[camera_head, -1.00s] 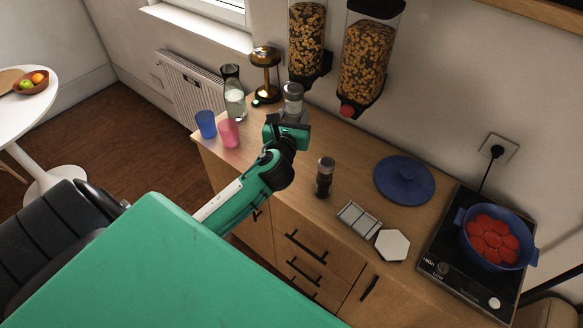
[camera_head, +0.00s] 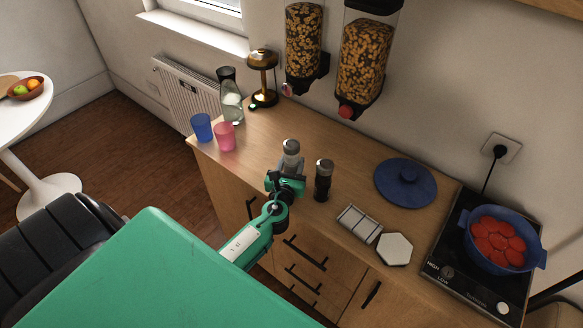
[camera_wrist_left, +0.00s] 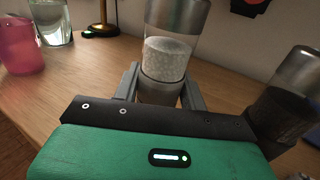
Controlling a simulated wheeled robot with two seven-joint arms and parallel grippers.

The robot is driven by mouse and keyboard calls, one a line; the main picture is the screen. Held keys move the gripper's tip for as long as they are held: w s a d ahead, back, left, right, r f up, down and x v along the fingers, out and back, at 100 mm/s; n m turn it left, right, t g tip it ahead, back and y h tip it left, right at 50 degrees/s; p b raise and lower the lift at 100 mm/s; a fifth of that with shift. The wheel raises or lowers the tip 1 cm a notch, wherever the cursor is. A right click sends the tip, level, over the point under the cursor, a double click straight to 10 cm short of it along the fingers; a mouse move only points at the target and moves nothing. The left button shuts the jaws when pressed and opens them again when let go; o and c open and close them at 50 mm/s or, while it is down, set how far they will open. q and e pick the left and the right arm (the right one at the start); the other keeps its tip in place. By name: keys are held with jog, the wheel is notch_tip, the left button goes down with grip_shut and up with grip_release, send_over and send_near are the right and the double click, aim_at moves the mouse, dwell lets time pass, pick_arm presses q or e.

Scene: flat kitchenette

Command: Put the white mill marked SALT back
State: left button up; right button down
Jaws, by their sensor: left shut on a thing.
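The white salt mill, with a clear body and grey top, is in my left gripper. In the head view the mill (camera_head: 291,149) stands upright above the gripper, and in the left wrist view the mill (camera_wrist_left: 166,55) sits between the fingers. Its lettering cannot be read. My left gripper (camera_head: 286,176) is shut on it, just left of a dark pepper-like mill (camera_head: 323,181). That dark mill (camera_wrist_left: 285,100) also shows at the right in the left wrist view. I cannot tell whether the held mill touches the counter. My right gripper is not in view.
A white-and-grey rack (camera_head: 359,223) and a white hexagonal tile (camera_head: 394,249) lie right of the dark mill. Behind are a blue lid (camera_head: 405,183) and a hob with a blue pan (camera_head: 497,242). Cups (camera_head: 225,137) and a carafe (camera_head: 232,100) stand at the left.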

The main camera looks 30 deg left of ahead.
pick_arm(q)
jog(key=shift+f, duration=0.4)
jog(key=shift+f, duration=0.1)
jog(key=o, duration=1.1)
jog(key=shift+o, duration=0.2)
jog(key=shift+s, duration=0.15)
jog(key=b+v, duration=0.2)
jog(key=v, duration=0.8)
jog(key=shift+s+d, duration=0.1)
jog(key=shift+b+v, duration=0.3)
jog(key=shift+v, duration=0.5)
